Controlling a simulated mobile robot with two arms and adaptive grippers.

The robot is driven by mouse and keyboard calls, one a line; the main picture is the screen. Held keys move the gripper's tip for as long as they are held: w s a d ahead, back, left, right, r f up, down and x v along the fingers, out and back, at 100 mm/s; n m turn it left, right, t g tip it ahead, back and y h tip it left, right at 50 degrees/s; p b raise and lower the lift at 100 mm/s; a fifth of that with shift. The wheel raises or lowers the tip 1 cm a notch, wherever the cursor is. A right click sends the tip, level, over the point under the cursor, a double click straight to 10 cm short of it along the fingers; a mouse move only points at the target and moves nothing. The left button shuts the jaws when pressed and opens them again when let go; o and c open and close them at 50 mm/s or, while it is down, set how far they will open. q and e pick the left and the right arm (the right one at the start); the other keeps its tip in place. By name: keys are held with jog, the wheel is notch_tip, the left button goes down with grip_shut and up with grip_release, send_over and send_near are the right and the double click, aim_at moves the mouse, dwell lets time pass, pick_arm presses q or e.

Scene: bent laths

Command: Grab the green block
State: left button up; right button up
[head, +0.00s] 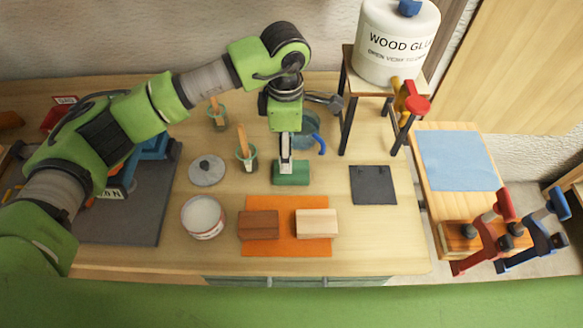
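The green block (291,174) is on the wooden table, towards the middle, behind the orange mat. My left gripper (286,162) points down directly over it, with its fingertips at the top of the block. I see the fingers nearly edge-on, so I cannot tell whether they are open, or closed on the block. Whether the block is touching the table or slightly raised is also unclear. My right gripper is not in view.
A brown block (259,225) and a pale block (317,224) lie on the orange mat (288,246). A white tin (203,217), a grey lid (207,171), and brush pots (246,160) stand left. A dark square (374,186) lies right. A stool (347,125) holds a glue tub (396,42).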

pick_arm(q)
notch_tip(320, 180, down, 2)
jog(key=shift+s+d+f+p, duration=0.15)
jog(key=shift+d+f+p, duration=0.1)
jog(key=shift+f+p, duration=0.35)
jog(key=f+p, duration=0.2)
jog(key=f, duration=0.1)
jog(key=shift+s+d+f, duration=0.15)
jog(key=shift+d+f, duration=0.05)
jog(key=shift+d, duration=0.15)
jog(key=shift+f, duration=0.45)
jog(key=c, duration=1.2)
